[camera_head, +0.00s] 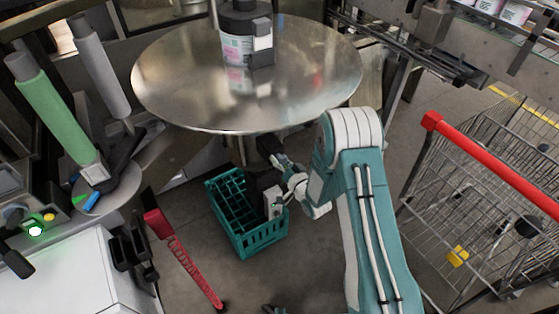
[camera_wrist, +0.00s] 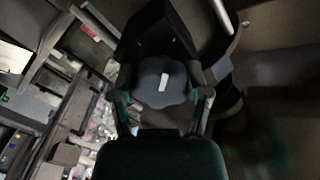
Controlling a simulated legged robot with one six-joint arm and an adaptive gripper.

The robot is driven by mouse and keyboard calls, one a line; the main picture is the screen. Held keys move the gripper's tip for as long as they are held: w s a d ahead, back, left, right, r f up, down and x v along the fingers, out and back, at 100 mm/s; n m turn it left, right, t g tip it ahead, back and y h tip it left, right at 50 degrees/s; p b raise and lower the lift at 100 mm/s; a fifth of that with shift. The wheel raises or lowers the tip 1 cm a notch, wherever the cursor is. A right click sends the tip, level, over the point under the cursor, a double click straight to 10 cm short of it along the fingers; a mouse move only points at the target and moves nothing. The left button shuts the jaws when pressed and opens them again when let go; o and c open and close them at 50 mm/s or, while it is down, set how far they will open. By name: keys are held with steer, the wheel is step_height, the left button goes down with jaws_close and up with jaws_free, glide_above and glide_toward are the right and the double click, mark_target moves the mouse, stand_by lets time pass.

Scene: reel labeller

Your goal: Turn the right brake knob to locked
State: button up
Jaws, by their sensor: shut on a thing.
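The brake knob (camera_wrist: 150,94) is dark grey and lobed, with a short white mark on its face. In the wrist view it sits at the middle, and the white mark stands nearly upright, tilted slightly. My gripper (camera_wrist: 162,92) has one finger on each side of the knob and is shut on it. In the head view my gripper (camera_head: 277,158) is below the front edge of the round metal table, against a dark part there. The knob is too small and covered to make out in that view. No lock label can be read.
A teal crate (camera_head: 262,240) stands on the floor below.

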steer(key=shift+d+f+m, duration=0.1)
steer(key=shift+f+m, duration=0.1)
steer(key=shift+m, duration=1.1)
steer(key=o, duration=1.2)
steer(key=shift+d, duration=0.1)
steer(key=shift+c, duration=0.2)
steer(key=shift+r, duration=0.1)
steer(key=v, duration=1.2)
